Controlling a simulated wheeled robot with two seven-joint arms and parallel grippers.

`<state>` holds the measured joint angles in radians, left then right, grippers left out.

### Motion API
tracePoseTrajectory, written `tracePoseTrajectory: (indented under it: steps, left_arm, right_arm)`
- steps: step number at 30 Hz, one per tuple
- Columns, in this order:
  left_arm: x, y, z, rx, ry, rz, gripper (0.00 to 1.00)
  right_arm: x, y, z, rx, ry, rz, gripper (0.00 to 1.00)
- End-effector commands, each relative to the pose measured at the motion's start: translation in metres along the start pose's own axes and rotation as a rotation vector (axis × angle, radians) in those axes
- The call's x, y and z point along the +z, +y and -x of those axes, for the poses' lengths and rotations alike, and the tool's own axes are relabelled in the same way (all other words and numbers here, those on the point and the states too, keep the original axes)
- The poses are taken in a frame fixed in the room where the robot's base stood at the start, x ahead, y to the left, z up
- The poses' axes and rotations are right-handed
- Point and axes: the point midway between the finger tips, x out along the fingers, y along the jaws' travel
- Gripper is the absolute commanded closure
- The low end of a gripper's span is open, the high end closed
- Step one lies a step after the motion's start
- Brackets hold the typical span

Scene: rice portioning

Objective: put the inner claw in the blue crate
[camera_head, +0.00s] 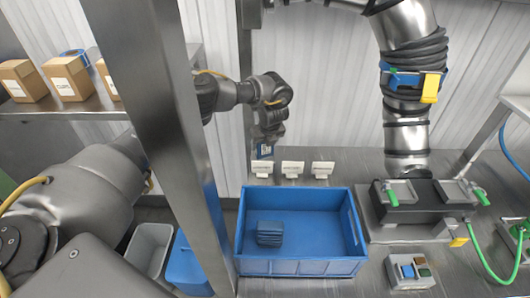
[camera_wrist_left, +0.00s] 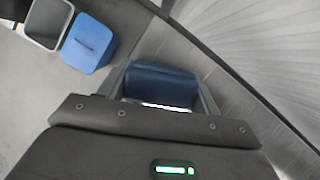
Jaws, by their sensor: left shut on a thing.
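The blue crate (camera_head: 302,267) stands open on the metal bench. A dark blue ribbed block or stack (camera_head: 270,234) lies inside it, left of the middle. My left gripper (camera_head: 266,146) is above and behind the crate's rear left corner, near the wall. It is shut on a small blue piece, which appears to be the inner claw (camera_head: 265,152). In the left wrist view the blue inner claw (camera_wrist_left: 160,84) sits between the two fingers, with a bright white edge. Its lower part is hidden by the gripper body. My right gripper is not in view.
Several small white placards (camera_head: 292,169) stand behind the crate. A metal post (camera_head: 168,110) rises left of it. A grey bin (camera_head: 151,248) and a blue bin (camera_head: 187,268) sit lower left. A clamp-like machine (camera_head: 420,205) and a button box (camera_head: 409,271) are right.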

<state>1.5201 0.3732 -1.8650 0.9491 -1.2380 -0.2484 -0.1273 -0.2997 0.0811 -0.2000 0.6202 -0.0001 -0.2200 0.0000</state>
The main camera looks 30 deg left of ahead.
Motion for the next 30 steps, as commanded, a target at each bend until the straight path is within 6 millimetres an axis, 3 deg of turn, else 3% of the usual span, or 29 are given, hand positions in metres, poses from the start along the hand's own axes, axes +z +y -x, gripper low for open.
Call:
tracePoseTrajectory:
  steps: [8, 15, 27, 30]
  left_arm:
    - [0.002, -0.001, 0.005, -0.002, -0.001, 0.001, 0.82]
    - [0.012, 0.000, 0.030, -0.005, -0.002, 0.001, 0.82]
    - [0.012, 0.044, 0.100, -0.003, -0.005, -0.003, 0.82]
    - [0.005, 0.058, 0.107, -0.004, -0.004, -0.003, 0.82]
  right_arm:
    - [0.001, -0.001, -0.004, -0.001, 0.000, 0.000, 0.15]
    - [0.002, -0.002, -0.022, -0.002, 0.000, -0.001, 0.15]
    - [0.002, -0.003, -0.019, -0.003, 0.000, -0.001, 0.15]
    - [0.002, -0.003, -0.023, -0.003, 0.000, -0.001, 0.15]
